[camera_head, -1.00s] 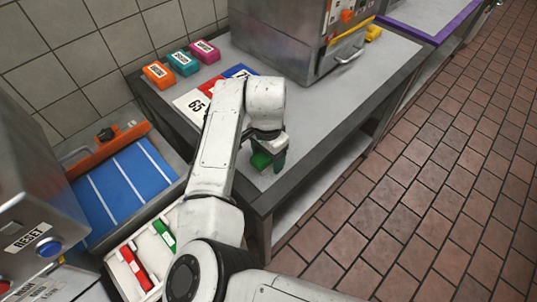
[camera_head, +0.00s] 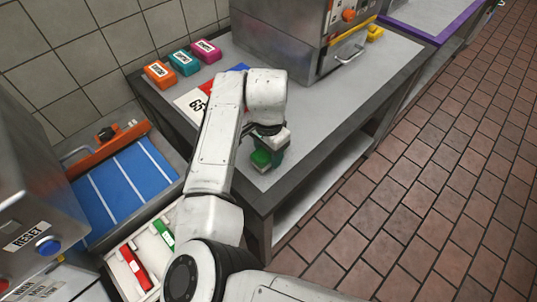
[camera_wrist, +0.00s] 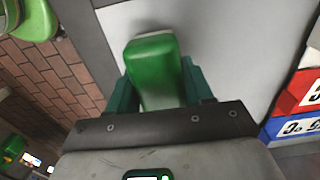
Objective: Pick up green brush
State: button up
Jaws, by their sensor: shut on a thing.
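The green brush (camera_head: 261,158) is a green block with a pale underside, near the front edge of the grey table. In the wrist view, the green brush (camera_wrist: 152,62) sits between the teal fingers of my gripper (camera_wrist: 160,88). In the head view, my gripper (camera_head: 270,155) is shut on it, pointing down at the table. Whether the brush touches the table or hangs just above it, I cannot tell. The fingers hide part of its sides.
Orange, teal and pink blocks (camera_head: 184,62) stand at the table's back left, near numbered cards (camera_head: 190,102). A steel machine (camera_head: 290,40) stands behind. A white tray (camera_head: 118,278) at lower left holds a red and a green item. A tiled floor lies right.

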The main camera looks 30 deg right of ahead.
jog(key=s+a+r+b, duration=0.1)
jog(key=s+r, duration=1)
jog(key=s, duration=0.3)
jog(key=shift+a+r+b, duration=0.3)
jog(key=shift+a+r, duration=0.05)
jog(key=shift+a, duration=0.05)
jog(key=o, duration=0.5)
jog(key=c, duration=0.4)
